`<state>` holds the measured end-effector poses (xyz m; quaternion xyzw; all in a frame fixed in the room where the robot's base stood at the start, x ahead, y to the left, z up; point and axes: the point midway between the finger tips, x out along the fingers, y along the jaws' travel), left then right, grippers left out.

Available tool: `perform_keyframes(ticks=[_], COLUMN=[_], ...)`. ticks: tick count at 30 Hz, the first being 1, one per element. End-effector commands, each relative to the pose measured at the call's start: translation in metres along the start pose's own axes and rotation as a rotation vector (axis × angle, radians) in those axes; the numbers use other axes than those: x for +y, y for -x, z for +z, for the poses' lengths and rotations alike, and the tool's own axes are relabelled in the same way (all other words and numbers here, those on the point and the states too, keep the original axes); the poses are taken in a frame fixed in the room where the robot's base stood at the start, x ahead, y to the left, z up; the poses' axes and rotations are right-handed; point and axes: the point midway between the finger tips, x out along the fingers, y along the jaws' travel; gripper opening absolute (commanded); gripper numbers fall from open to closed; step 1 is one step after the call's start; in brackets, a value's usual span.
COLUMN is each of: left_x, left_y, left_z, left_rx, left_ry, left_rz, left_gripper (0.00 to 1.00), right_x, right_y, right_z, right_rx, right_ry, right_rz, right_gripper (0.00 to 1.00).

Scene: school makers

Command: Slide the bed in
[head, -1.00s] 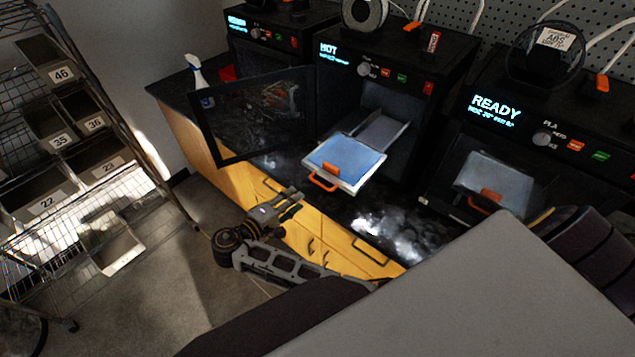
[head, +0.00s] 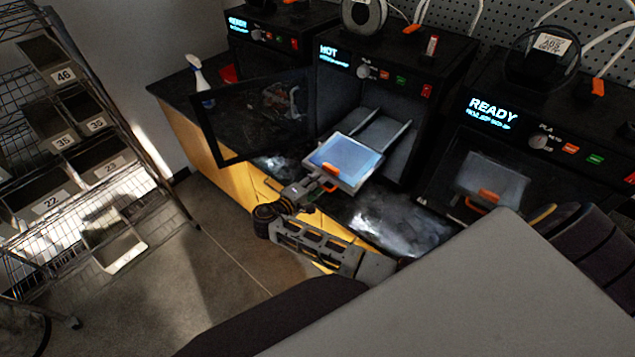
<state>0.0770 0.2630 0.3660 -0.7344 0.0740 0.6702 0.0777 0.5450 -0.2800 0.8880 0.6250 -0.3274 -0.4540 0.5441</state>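The bed (head: 347,157), a blue-topped plate with a pale rim, is out at the front of the open printer marked HOT (head: 397,62). Behind it two rails (head: 392,139) run back into the dark chamber. Its orange handle (head: 330,186) is at the front edge, partly hidden by my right gripper. My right gripper (head: 313,188) is at the handle's left part, its fingers overlapping it in the picture. Whether the fingers are closed on the handle is too small to tell. My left gripper is not in view.
The printer's dark door (head: 252,116) stands swung open to the left. A READY printer (head: 492,112) with its own orange-handled bed is at right. A spray bottle (head: 202,82) stands at the counter's far left. A wire rack of numbered bins (head: 65,140) is at left, with clear floor between.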

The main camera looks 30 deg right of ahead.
Motion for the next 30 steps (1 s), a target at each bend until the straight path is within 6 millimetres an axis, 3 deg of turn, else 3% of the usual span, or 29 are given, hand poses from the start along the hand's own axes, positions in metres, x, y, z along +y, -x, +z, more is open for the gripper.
perform_keyframes(ticks=[12, 19, 30], left_x=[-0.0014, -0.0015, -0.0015], left_y=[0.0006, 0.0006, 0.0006], left_z=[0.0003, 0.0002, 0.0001], left_rx=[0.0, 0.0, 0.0], left_ry=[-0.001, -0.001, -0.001], left_rz=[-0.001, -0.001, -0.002], left_gripper=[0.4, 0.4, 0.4], right_x=[0.0002, 0.0002, -0.0002], right_y=[-0.0053, -0.0051, -0.0052], right_z=[-0.0002, -0.0002, 0.0], right_rx=[0.001, 0.0, 0.0], right_ry=[-0.001, -0.001, 0.0], right_rz=[0.0, 0.0, -0.001], right_gripper=[0.3, 0.0, 0.0])
